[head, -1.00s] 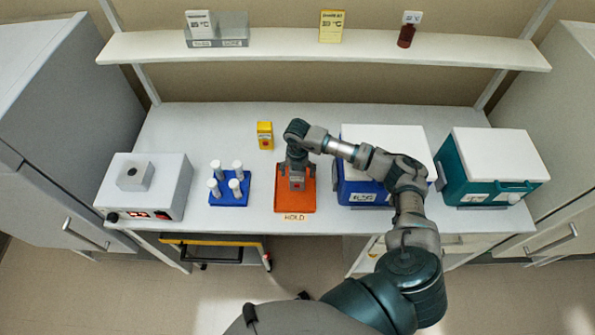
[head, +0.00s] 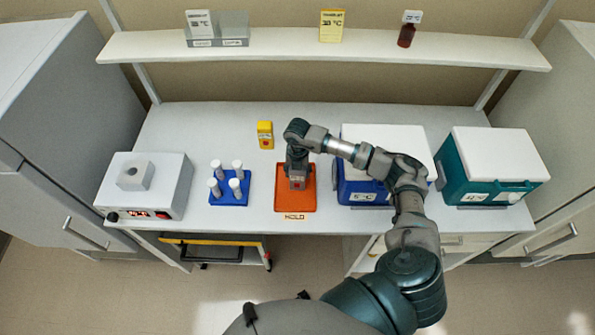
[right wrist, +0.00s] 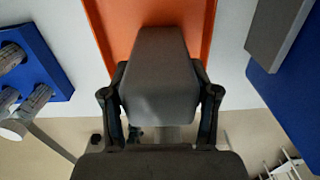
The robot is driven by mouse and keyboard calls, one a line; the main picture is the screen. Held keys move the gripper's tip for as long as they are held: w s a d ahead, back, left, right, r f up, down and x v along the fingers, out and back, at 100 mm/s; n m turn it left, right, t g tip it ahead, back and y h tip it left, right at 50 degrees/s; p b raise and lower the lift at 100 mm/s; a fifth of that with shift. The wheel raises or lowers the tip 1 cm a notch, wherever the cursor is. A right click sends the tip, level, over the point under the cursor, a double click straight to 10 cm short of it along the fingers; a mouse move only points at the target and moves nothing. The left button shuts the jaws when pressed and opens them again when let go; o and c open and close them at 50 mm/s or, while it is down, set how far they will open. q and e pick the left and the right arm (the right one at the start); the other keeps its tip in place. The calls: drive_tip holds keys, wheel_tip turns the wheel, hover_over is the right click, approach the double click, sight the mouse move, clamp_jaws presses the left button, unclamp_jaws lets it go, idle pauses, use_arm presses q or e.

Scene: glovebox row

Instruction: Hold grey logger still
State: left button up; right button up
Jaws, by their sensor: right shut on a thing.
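The grey logger (head: 297,184) is a small grey block with a red mark on its front, over the orange tray (head: 309,203) lettered HOLD at the bench's front. My right gripper (head: 297,172) comes down from above and is shut on the logger. In the right wrist view the logger (right wrist: 160,75) sits between the two fingers, with the orange tray (right wrist: 200,20) behind it. I cannot tell whether the logger touches the tray. My left gripper is not in view.
A blue rack (head: 229,190) with several white tubes stands left of the tray, beside a white heater box (head: 150,200). A yellow logger (head: 265,135) stands behind. A blue cooler (head: 365,190) and a teal cooler (head: 490,180) stand to the right.

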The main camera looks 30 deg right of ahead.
idle(0.3)
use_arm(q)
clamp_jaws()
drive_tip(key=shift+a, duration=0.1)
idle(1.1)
